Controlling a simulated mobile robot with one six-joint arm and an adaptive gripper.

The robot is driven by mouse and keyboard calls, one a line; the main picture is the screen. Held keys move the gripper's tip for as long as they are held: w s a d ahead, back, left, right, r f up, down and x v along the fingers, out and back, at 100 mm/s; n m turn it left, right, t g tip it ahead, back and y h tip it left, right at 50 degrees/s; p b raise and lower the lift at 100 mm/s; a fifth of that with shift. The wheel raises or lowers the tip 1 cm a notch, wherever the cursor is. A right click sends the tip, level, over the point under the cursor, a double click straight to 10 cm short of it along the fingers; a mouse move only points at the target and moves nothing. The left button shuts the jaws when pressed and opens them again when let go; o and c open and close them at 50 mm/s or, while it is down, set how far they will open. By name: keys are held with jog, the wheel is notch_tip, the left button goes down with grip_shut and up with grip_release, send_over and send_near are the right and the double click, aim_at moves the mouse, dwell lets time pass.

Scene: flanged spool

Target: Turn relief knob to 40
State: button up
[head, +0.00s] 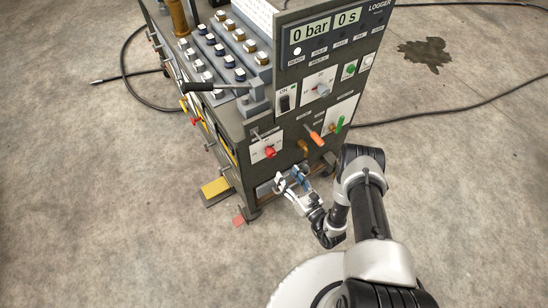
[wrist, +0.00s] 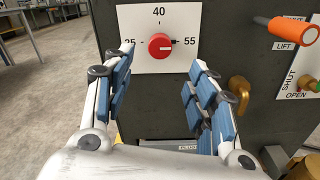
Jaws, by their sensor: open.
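The red relief knob (wrist: 160,46) sits on a white dial plate (wrist: 135,22) marked 25, 40 and 55, with 40 at the top. Its pointer faces right, towards 55. In the head view the red knob (head: 270,152) is on the lower front panel of the grey machine. My gripper (wrist: 159,62) is open, with a blue-padded finger to either side below the knob in the wrist view. Nothing is between the fingers, and they appear apart from the knob. In the head view my gripper (head: 291,181) is low in front of the machine.
Right of the dial are an orange lever (wrist: 293,29) marked LIFT, a brass fitting (wrist: 239,88) and a green-handled valve (head: 340,124). A yellow pedal (head: 215,187) lies on the floor left of the machine. Black hoses (head: 450,108) cross the floor.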

aim_at(273, 155)
jog(key=b+x, duration=0.1)
jog(key=x, duration=0.9)
jog(key=shift+w+a+b, duration=0.2)
jog(key=shift+b, duration=0.15)
jog(key=shift+c, duration=0.6)
jog(key=c, duration=0.9)
